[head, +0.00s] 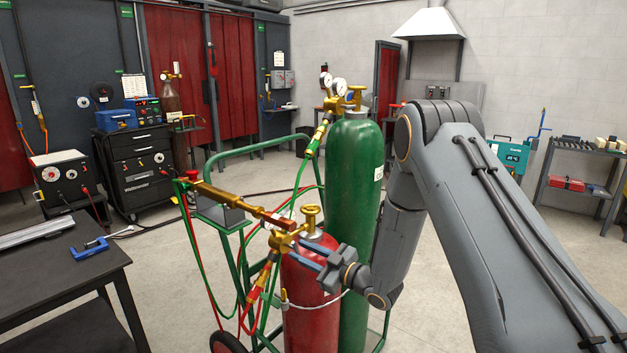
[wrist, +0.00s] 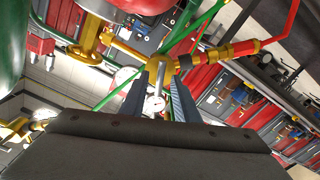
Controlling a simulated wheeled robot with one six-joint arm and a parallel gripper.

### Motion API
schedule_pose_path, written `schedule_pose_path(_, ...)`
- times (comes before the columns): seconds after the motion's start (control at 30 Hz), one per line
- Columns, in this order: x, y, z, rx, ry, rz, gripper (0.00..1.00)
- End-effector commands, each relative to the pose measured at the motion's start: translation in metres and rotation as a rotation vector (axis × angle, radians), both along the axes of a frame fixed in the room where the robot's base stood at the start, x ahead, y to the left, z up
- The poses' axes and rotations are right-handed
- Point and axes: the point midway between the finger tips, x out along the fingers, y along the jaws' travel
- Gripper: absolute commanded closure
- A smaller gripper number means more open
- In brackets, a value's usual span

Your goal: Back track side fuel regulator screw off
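The red fuel cylinder (head: 310,315) stands on a green cart (head: 238,262) in front of the green cylinder (head: 355,190). Its brass regulator (head: 284,241) sits at its top, below a brass valve knob (head: 311,217). My gripper (head: 301,254) reaches in from the right, its two fingers apart and pointing at the regulator.
A brass torch (head: 225,198) and red and green hoses hang on the cart close to the regulator. Brass regulator gauges (head: 333,86) top the green cylinder. A dark table (head: 60,285) stands at left. The floor behind the cart is mostly clear.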

Motion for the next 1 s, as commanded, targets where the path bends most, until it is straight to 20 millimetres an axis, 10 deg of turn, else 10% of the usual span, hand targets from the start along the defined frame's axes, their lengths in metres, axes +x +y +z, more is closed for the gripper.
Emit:
schedule_pose_path(0.23,0.0,-0.0001,0.0001,-0.001,-0.001,0.0,1.0)
schedule_pose_path(1.0,0.0002,-0.0003,0.0004,-0.195,-0.251,-0.001,1.0)
